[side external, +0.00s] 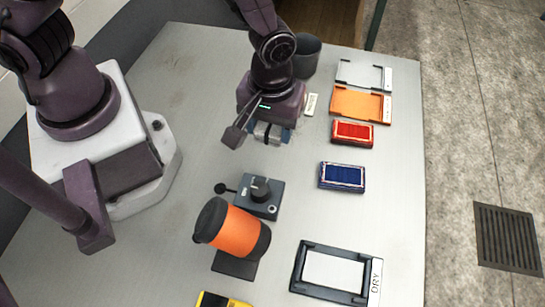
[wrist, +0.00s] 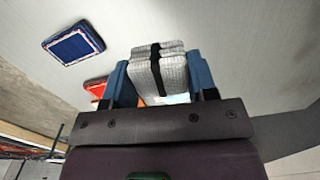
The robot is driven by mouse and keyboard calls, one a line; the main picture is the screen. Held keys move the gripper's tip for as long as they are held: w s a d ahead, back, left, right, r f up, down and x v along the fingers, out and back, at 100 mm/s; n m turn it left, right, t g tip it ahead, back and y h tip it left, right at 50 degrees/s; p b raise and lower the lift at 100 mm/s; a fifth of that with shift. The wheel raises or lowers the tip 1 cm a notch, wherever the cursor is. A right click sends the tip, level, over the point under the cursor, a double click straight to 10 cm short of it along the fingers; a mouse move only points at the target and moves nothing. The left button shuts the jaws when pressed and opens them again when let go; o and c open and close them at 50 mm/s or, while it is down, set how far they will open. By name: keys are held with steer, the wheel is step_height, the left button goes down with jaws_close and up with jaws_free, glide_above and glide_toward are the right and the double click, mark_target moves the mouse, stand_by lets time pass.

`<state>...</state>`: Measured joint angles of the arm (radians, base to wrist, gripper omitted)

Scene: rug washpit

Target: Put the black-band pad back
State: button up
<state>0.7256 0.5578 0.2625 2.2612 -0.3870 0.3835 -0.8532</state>
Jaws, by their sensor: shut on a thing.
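My gripper (side external: 268,131) is above the table's upper middle, left of the red pad. In the wrist view, its blue fingers (wrist: 160,80) are shut on a grey ribbed pad with a black band, the black-band pad (wrist: 174,68). The pad looks folded or layered, and the band runs across it. In the side view the pad is mostly hidden by my gripper. A black frame tray (side external: 298,284) with a pale inside and a label reading DRY lies at the lower right. An orange tray (side external: 360,104) and a pale grey tray (side external: 364,75) lie at the upper right.
A red pad (side external: 353,132) and a blue pad (side external: 342,177) lie on the right side. A knobbed box (side external: 262,195) and an orange-and-black cylinder (side external: 235,230) stand mid-table. A dark cup (side external: 307,56) stands behind my gripper. Bare table (side external: 300,220) lies between cylinder and blue pad.

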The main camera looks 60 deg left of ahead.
mark_target(272, 161)
steer(key=shift+w+f+n, duration=0.1)
steer(key=shift+f+n, duration=0.1)
steer(key=shift+n, duration=0.1)
steer(key=shift+w+f, duration=0.1)
steer(key=shift+f, duration=3.75)
steer(key=shift+f, duration=0.15)
steer(key=o, duration=0.8)
steer(key=shift+o, duration=0.2)
